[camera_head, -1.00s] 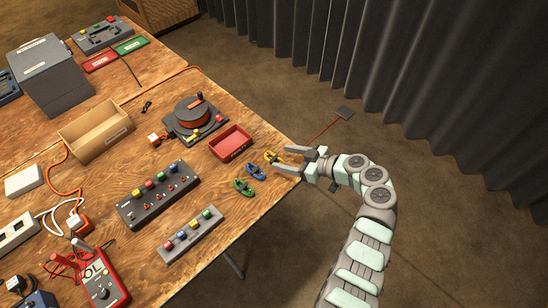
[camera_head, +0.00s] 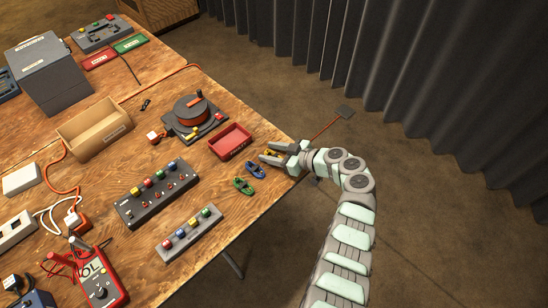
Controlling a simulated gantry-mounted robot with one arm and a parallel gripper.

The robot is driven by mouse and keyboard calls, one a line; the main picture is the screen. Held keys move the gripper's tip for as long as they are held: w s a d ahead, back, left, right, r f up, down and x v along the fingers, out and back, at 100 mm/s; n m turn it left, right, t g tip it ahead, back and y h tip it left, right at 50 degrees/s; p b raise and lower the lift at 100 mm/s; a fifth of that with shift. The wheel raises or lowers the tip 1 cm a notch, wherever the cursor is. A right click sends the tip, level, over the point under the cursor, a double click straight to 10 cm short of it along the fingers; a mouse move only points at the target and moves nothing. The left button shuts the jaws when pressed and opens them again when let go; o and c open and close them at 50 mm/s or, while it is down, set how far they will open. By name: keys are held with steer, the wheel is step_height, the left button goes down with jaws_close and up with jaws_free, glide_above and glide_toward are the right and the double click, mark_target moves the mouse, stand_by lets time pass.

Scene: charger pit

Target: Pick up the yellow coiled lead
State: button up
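The yellow coiled lead (camera_head: 270,153) lies on the wooden table near its right corner, partly hidden by my gripper. My gripper (camera_head: 266,151) reaches in from the right, its two grey fingers spread apart. One finger is on the far side of the yellow lead and one on the near side, and yellow shows between them. I cannot tell whether the fingers touch it. A blue coiled lead (camera_head: 256,171) and a green coiled lead (camera_head: 243,186) lie just nearer, close to the near finger.
A red tray (camera_head: 231,141) sits just left of my gripper. The cable reel (camera_head: 190,113) and the button box (camera_head: 157,191) stand farther left. The table's edge runs beneath my gripper. Bare floor and a dark curtain (camera_head: 400,75) lie to the right.

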jaws_close()
steer(key=shift+r, duration=0.15)
stand_by(0.4)
